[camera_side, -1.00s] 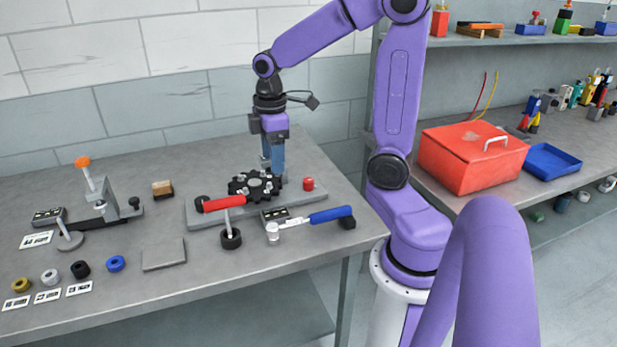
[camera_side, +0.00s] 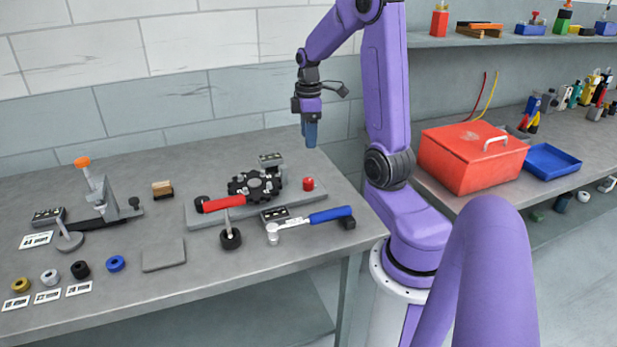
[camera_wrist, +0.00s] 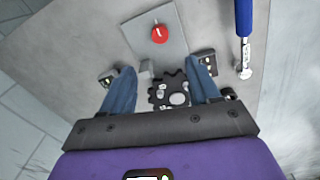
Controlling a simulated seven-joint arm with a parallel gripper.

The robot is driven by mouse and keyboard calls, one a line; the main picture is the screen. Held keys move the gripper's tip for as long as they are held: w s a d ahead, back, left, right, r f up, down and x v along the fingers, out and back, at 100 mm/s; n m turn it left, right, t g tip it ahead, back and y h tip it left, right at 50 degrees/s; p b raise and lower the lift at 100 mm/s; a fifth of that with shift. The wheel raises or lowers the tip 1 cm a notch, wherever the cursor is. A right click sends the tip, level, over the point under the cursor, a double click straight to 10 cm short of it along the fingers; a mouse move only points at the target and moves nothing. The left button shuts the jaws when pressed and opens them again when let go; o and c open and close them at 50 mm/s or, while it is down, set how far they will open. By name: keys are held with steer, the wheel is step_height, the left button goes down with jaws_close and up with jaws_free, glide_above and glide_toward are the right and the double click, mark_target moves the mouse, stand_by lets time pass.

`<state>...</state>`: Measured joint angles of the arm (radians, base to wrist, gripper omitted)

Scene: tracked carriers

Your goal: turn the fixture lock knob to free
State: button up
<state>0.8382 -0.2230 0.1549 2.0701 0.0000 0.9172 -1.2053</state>
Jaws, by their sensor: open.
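A red knob (camera_side: 308,184) sits at the right end of the grey fixture plate (camera_side: 285,206). In the wrist view the red knob (camera_wrist: 159,33) has a white line on it, and the grey plate (camera_wrist: 140,28) lies around it. A black toothed part (camera_side: 255,185) lies on the middle of the plate; it also shows in the wrist view (camera_wrist: 157,96). My gripper (camera_side: 311,141) hangs above the back of the bench, higher than the knob and apart from it. In the wrist view my gripper (camera_wrist: 160,75) is open, with nothing between its blue fingers.
A red handle (camera_side: 224,203) lies along the plate's front left. A small dark block with a display (camera_side: 270,160) stands behind the toothed part. A red toolbox (camera_side: 462,165) stands on the right bench.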

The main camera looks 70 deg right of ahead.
mark_target(309, 180)
step_height(309, 180, down, 14)
steer(key=shift+f, duration=0.1)
stand_by(0.4)
steer(key=c, duration=1)
steer(key=shift+c, duration=0.2)
